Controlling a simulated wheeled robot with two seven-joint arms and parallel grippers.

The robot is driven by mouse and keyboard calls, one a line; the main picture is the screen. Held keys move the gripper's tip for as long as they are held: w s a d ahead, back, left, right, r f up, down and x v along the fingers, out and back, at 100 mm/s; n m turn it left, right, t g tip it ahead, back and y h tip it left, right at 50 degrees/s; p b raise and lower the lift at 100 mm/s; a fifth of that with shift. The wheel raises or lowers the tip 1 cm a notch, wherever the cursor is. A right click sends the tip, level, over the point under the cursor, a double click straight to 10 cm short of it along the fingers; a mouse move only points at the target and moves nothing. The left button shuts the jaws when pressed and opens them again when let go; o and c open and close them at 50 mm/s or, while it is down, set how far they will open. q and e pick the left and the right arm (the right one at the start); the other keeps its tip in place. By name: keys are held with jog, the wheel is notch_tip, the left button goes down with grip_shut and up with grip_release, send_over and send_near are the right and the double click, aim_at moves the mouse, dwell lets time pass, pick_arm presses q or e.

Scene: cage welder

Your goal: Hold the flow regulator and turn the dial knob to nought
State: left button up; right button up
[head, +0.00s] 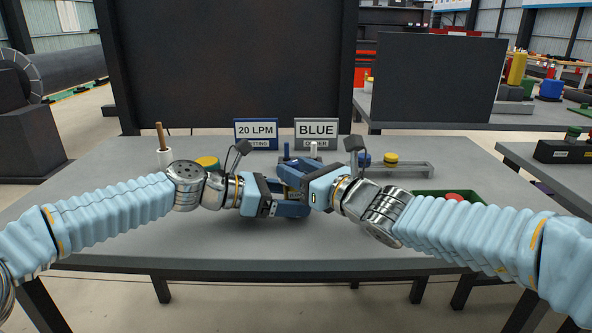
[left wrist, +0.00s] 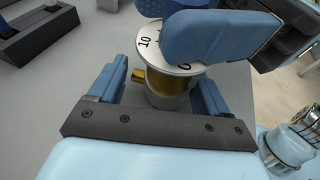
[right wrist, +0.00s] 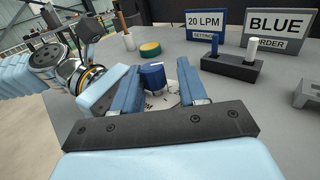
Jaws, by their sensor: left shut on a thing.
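The flow regulator (left wrist: 167,92) shows in the left wrist view as a grey cylinder with a brass side fitting and a white dial (left wrist: 150,45) marked 10 and 0. My left gripper (left wrist: 160,80) is shut on its body, one finger on each side. The blue dial knob (right wrist: 152,76) shows in the right wrist view above the white dial (right wrist: 183,100). My right gripper (right wrist: 158,78) has its fingers on either side of the knob, with a gap at the right finger. In the head view the grippers hide most of the regulator.
Signs reading 20 LPM (head: 256,133) and BLUE (head: 316,133) stand behind, with a dark peg stand (right wrist: 232,68) before them. A cup with a stick (head: 164,156) and a yellow-green disc (head: 207,162) are left. A grey rail (head: 412,167) and green tray (head: 425,194) are right.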

jog(key=shift+s+a, duration=0.1)
jog(key=shift+a, duration=0.05)
jog(key=shift+s, duration=0.15)
jog(key=v, duration=1.1)
jog(key=shift+s+d, duration=0.15)
jog(key=shift+d, duration=0.3)
jog(key=shift+o, duration=0.3)
